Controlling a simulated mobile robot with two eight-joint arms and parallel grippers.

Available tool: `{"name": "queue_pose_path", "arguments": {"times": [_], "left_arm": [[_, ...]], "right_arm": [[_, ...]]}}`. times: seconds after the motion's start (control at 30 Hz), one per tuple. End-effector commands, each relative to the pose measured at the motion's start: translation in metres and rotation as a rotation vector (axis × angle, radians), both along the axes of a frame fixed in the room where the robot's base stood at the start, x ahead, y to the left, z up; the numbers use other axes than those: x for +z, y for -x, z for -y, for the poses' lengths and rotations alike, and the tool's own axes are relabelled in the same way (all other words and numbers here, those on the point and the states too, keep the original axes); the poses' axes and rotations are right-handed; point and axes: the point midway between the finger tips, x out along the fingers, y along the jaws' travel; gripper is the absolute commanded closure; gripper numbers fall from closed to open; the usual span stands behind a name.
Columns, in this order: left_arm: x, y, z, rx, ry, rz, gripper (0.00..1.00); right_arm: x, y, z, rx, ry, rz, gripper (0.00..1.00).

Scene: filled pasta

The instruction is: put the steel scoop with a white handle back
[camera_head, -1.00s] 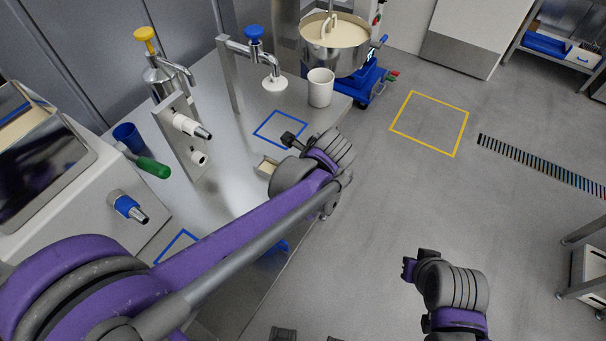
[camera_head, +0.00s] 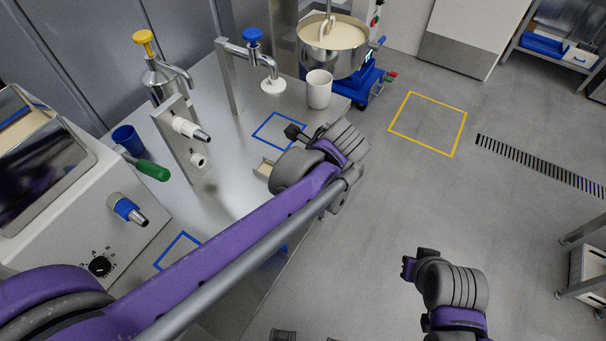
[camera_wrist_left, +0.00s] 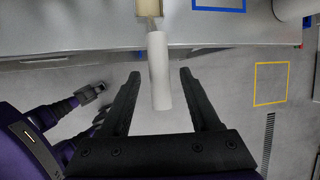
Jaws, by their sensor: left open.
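The steel scoop (camera_head: 264,169) sits at the near edge of the steel table, with something pale in its bowl. In the head view my left arm hides its handle. In the left wrist view the bowl (camera_wrist_left: 148,8) is at the top, and the white handle (camera_wrist_left: 158,60) points toward me past the table edge. My left gripper (camera_wrist_left: 161,72) is open, its black fingers on either side of the handle in the picture. I cannot tell the depth between them. My right gripper (camera_head: 409,268) hangs over the floor, its jaws unclear.
Blue outlines mark the table beside the scoop (camera_head: 254,137) and nearer me (camera_head: 160,267). A white cup (camera_head: 318,89), a blue-knobbed tap (camera_head: 253,36) and a nozzle stand (camera_head: 182,130) are on the table. A mixing bowl (camera_head: 313,58) stands behind.

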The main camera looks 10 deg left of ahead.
Motion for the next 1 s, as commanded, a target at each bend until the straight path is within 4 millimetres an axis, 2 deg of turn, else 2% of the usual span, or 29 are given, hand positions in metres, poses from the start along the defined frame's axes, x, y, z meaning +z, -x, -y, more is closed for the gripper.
{"name": "queue_pose_path", "arguments": {"times": [0.1, 0.3, 0.53, 0.63, 0.77, 0.9, 1.0], "left_arm": [[0.024, 0.008, 0.009, -0.002, 0.001, 0.000, 0.37], [0.051, 0.018, 0.018, -0.001, 0.001, 0.000, 0.37], [0.059, 0.021, 0.020, 0.002, 0.002, 0.000, 0.37], [0.056, 0.026, 0.011, 0.062, 0.036, 0.017, 0.37], [0.039, 0.051, -0.023, 0.342, 0.204, 0.094, 0.37], [0.010, 0.092, -0.063, 0.820, 0.480, 0.218, 0.37], [-0.011, 0.119, -0.081, 1.150, 0.668, 0.299, 0.37]], "right_arm": [[0.003, -0.001, 0.000, 0.000, 0.000, 0.002, 1.00], [0.005, -0.002, 0.000, 0.000, 0.000, 0.004, 1.00], [0.005, -0.002, 0.000, 0.000, 0.000, 0.004, 1.00], [0.005, -0.002, 0.000, 0.000, 0.000, 0.004, 1.00], [0.005, -0.002, 0.000, 0.000, 0.000, 0.004, 1.00], [0.005, -0.002, 0.000, 0.000, 0.000, 0.004, 1.00], [0.005, -0.002, 0.000, 0.000, 0.000, 0.004, 1.00]]}}
